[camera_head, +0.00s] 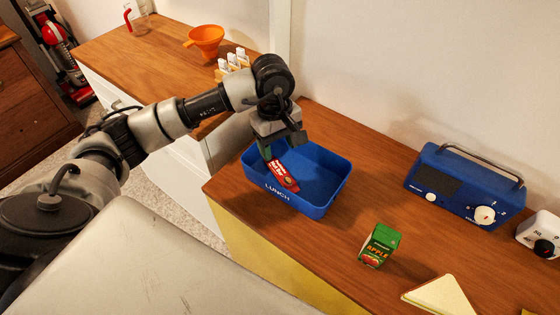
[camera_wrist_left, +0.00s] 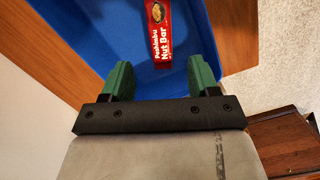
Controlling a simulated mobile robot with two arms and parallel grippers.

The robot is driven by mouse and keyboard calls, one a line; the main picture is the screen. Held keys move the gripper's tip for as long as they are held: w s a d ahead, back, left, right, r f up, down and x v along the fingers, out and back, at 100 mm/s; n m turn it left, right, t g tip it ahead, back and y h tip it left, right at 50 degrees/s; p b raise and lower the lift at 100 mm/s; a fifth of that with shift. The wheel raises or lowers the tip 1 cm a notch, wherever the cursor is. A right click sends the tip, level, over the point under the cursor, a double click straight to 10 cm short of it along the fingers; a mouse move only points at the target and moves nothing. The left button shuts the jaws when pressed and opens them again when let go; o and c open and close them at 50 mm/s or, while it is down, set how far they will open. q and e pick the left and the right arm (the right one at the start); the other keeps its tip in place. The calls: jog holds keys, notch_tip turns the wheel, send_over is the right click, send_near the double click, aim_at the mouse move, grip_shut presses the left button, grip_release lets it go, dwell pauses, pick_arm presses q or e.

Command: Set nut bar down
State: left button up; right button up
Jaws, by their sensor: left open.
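The nut bar (camera_head: 284,176) has a red wrapper and lies inside the blue lunch box (camera_head: 328,196), tilted in the head view. It also shows in the left wrist view (camera_wrist_left: 158,32), beyond my fingertips. My left gripper (camera_head: 283,147) is over the back left part of the lunch box. In the left wrist view its two green fingers (camera_wrist_left: 160,75) are wide apart with nothing between them, and the bar lies clear of them. My right gripper is in neither view.
A blue radio (camera_head: 464,186) is at the back right. An orange funnel (camera_head: 206,41) is on the far left counter. Bare wood lies between box and radio.

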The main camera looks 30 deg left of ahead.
pick_arm(q)
jog(key=shift+w+a+r, duration=0.1)
jog(key=shift+a+r, duration=0.1)
jog(key=shift+r, duration=1.8)
